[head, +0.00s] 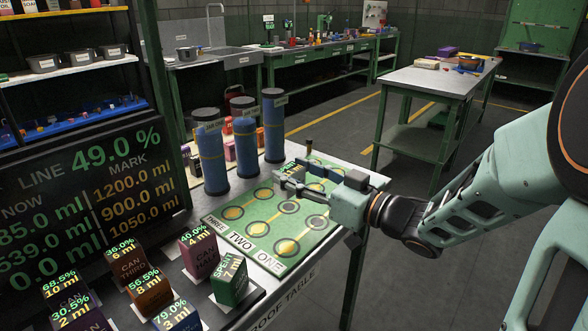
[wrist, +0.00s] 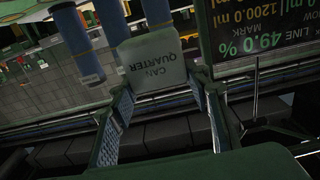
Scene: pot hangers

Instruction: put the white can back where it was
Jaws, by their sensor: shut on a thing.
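The white can (wrist: 155,62) is a pale block marked "CAN QUARTER", seen upside down in the wrist view. It sits between the two fingertips of my gripper (wrist: 160,92), which is shut on it. In the head view my gripper (head: 312,184) is above the far right part of the green board (head: 240,225) with yellow discs and the labels THREE, TWO, ONE. There the can is mostly hidden by the gripper, and I cannot tell its exact height above the board.
Several labelled cans stand at the front left, including a green one (head: 229,280) and a maroon one (head: 199,254). Three blue cylinders (head: 211,155) stand behind the board. A dark readout panel (head: 85,195) is at the left. The floor beyond the table's right edge is clear.

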